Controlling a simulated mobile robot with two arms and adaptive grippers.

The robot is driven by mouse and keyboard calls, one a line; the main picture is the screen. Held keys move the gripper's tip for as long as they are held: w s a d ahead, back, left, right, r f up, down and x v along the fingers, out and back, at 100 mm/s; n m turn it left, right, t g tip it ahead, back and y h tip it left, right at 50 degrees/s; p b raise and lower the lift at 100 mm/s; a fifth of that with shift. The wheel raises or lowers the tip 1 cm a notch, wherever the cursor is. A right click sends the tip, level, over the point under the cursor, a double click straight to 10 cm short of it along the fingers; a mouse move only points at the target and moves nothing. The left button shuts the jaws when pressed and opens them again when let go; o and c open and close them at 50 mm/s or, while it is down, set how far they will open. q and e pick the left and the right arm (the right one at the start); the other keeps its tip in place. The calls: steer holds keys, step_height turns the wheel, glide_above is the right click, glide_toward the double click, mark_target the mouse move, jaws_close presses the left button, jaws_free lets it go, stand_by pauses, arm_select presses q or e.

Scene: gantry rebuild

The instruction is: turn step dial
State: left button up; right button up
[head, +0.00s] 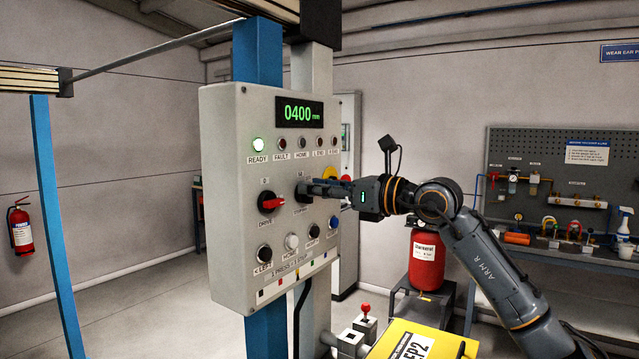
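A grey control panel (225,130) hangs on a blue and grey post, with a green display (300,113) reading 0400 mm. The step dial (301,192) is a dark knob to the right of the red-handled drive dial (271,203). My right gripper (311,189) reaches in from the right, with its fingertips at the step dial and partly covering it. I cannot tell whether the fingers are open around the dial or shut on it. The dial's pointer is hidden. My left gripper is not in view.
Below the dials is a row of push buttons (291,241). A yellow button (330,173) sits behind my fingers. A yellow box (415,342) and a red tank (426,260) stand at lower right.

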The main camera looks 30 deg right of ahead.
jaws_close()
stand_by(0.3)
steer(key=shift+w+d+f+m, duration=0.1)
steer(key=shift+d+m, duration=0.05)
steer(key=shift+m, duration=1.3)
steer(key=shift+d+f+m, duration=0.1)
steer(key=shift+d+m, duration=0.1)
steer(key=shift+m, duration=1.3)
steer(key=shift+w+d+m, duration=0.1)
steer(key=shift+d+m, duration=0.05)
steer(key=shift+m, duration=1.3)
jaws_free()
